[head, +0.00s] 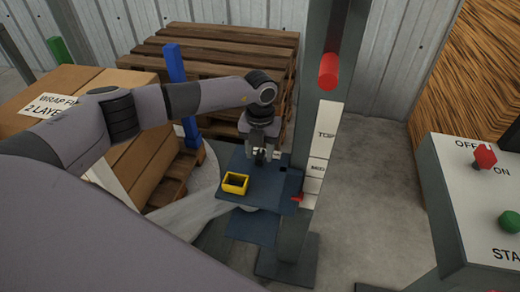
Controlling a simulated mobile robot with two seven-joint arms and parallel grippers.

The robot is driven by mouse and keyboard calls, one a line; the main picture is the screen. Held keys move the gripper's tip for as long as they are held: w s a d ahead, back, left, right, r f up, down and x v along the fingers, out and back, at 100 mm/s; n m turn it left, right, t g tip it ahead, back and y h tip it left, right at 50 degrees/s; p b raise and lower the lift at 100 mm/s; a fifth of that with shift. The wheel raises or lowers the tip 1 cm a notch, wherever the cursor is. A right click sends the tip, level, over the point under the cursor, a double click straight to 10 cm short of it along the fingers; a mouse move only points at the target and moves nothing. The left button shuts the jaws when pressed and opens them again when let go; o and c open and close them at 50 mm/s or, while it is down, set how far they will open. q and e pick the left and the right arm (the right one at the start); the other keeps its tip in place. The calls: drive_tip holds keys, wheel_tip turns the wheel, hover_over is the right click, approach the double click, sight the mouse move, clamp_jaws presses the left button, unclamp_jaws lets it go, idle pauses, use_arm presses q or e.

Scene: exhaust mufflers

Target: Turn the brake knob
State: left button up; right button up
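My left gripper (260,155) points down over the dark blue carriage plate (262,192) beside the grey post (293,225). A small dark part shows at its fingertips, which may be the brake knob; the fingers hide most of it. I cannot tell whether the fingers touch it or are closed around it. A yellow open-topped box (235,184) sits on the plate, left of and nearer than the gripper. A small red pointer (297,198) is at the plate's right edge, by the MID label. My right gripper is not in view.
The post carries a white label strip (326,125) and a red cylinder (328,71). A control box (485,210) with a red switch (485,156) and green button (511,222) stands at right. Wooden pallets (215,45), a blue post (179,85) and cartons (60,82) are behind my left arm.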

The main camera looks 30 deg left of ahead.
sight(260, 154)
use_arm(q)
drive_tip(key=shift+r, duration=3.55)
drive_tip(key=shift+s, duration=0.1)
